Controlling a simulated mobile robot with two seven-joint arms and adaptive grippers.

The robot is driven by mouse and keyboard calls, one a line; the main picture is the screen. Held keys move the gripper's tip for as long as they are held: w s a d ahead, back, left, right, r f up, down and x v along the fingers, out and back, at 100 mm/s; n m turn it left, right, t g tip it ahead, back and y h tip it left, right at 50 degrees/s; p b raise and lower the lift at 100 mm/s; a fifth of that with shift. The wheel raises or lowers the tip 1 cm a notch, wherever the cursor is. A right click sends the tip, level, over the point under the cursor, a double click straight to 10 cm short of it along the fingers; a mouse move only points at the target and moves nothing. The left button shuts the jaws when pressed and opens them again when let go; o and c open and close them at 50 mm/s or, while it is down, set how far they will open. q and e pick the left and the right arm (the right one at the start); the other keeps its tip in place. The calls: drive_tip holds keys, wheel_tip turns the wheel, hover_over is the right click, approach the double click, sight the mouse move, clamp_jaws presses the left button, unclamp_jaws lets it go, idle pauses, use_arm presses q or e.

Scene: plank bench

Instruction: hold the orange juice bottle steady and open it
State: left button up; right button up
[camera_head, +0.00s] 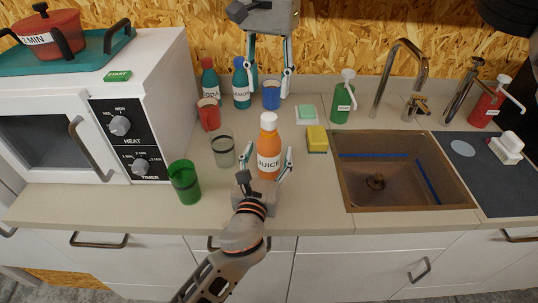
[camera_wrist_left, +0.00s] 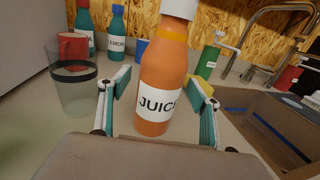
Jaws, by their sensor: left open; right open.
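The orange juice bottle (camera_head: 269,150) stands upright on the counter, with a white cap (camera_head: 268,119) on top and a white JUICE label. It also shows in the left wrist view (camera_wrist_left: 162,75), where the cap is cut off by the top edge. My left gripper (camera_head: 264,172) is open at the front of the bottle. Its fingers lie on either side of the lower body, with a visible gap in the wrist view. My right gripper (camera_head: 268,84) is open, pointing down at the back of the counter near the blue cup (camera_head: 271,96), apart from the juice bottle.
A clear glass (camera_head: 223,152), green glass (camera_head: 185,184) and red mug (camera_head: 208,115) stand left of the bottle. Soda (camera_head: 210,80) and lemon (camera_head: 241,90) bottles stand behind. A yellow sponge (camera_head: 317,140) and the sink (camera_head: 345,190) are to the right.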

use_arm(q)
drive_tip(key=shift+w, duration=0.35)
